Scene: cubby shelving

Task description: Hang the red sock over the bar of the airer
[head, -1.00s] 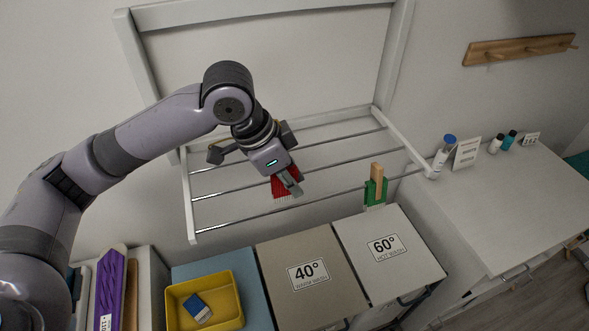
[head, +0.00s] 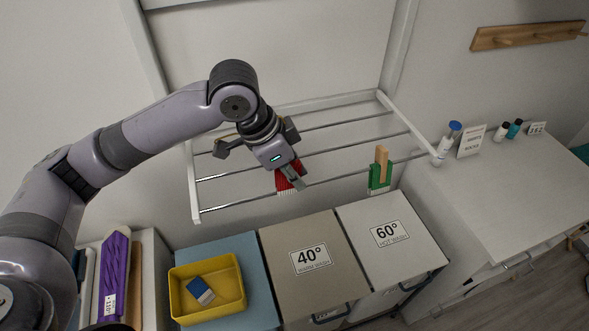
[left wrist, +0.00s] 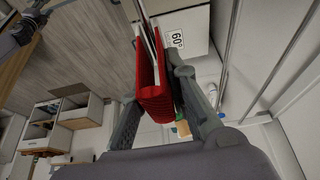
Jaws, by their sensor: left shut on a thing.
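The red sock (head: 286,182) is held in my left gripper (head: 296,178), at the front bar (head: 335,180) of the white airer (head: 193,190). In the left wrist view the red sock (left wrist: 155,98) is folded in a U shape between the two fingers of my left gripper (left wrist: 158,108). Pale thin lines run inside the fold; I cannot tell whether they are the bar. The gripper hides part of the sock in the head view.
A green sock with a wooden peg (head: 382,160) hangs on the front bar to the right. Below stand the 40° bin (head: 285,240), the 60° bin (head: 410,262) and a yellow tray (head: 240,300) holding a blue-and-white block. A worktop (head: 500,200) lies at right.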

